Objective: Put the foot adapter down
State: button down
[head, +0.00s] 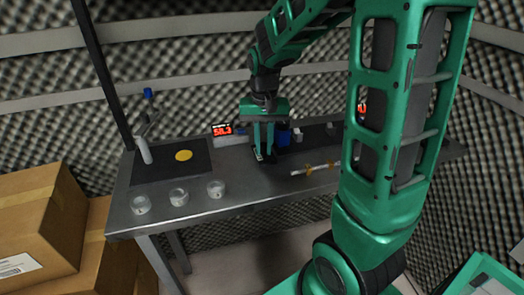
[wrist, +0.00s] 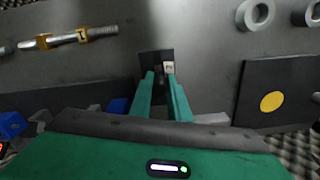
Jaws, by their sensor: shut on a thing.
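My gripper (head: 264,152) points down over the middle of the grey metal bench (head: 240,190). In the wrist view its green fingers (wrist: 162,84) are shut on a small dark plate with a pale label, which I take to be the foot adapter (wrist: 150,57). The plate sticks out past the fingertips, and the fingers hide part of it. In the head view the adapter is small and dark at the fingertips, at or just above the bench top. I cannot tell whether it touches the bench.
A metal rod with yellow clamps (head: 315,169) lies to the right. Bench between jars and rod is clear.

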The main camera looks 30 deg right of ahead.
jog(key=shift+f, duration=1.05)
jog(key=c, duration=1.7)
grip_release()
jog(key=shift+f, duration=0.1)
jog(key=shift+o, duration=0.2)
